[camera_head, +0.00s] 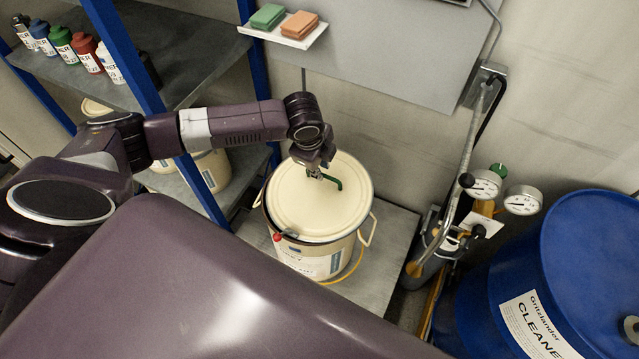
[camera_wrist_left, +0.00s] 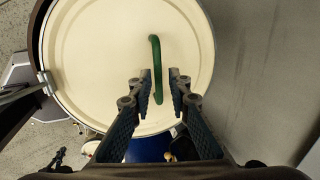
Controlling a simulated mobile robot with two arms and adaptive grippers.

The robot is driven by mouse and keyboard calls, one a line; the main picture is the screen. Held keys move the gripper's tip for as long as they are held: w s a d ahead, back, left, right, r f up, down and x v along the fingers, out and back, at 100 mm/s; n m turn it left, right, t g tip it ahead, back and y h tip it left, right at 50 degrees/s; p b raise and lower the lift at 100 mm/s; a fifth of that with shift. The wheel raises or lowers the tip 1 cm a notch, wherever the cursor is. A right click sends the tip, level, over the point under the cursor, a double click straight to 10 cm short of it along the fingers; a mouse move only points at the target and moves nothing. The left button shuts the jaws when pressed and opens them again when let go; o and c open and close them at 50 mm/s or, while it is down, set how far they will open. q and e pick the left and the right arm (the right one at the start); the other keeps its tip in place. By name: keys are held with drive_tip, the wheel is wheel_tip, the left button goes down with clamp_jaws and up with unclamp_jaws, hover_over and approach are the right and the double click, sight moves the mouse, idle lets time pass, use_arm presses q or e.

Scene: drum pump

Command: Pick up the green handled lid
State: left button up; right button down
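The cream round lid (camera_head: 308,208) lies on the cream bucket (camera_head: 326,262), which stands on a grey platform. Its green handle (camera_head: 332,182) shows partly in the head view, beside my left gripper (camera_head: 318,174). In the left wrist view the lid (camera_wrist_left: 100,60) fills much of the picture, and the green handle (camera_wrist_left: 156,66) runs up and down across it. My left gripper (camera_wrist_left: 161,74) is open, with its two fingertips on either side of the lower part of the handle. A gap shows between each fingertip and the handle. My right gripper is not in view.
The grey platform (camera_head: 385,270) extends right of the bucket. A pump with gauges (camera_head: 484,186) and a large blue drum (camera_head: 600,250) stand to the right. A shelf with blue posts (camera_head: 128,50) holds several bottles at left. A small wall shelf (camera_head: 285,35) carries two sponges.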

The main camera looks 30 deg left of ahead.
sight(324, 175)
use_arm(q)
drive_tip(key=f, duration=0.2)
drive_tip(key=f+p, duration=0.1)
drive_tip(key=shift+w+d+f, duration=0.2)
drive_tip(key=shift+w+d, duration=0.1)
drive_tip(key=shift+d, duration=0.1)
drive_tip(key=shift+w+f, duration=0.2)
drive_tip(key=shift+f, duration=0.35)
drive_tip(key=shift+c, duration=0.2)
clamp_jaws()
drive_tip(key=shift+r, duration=0.1)
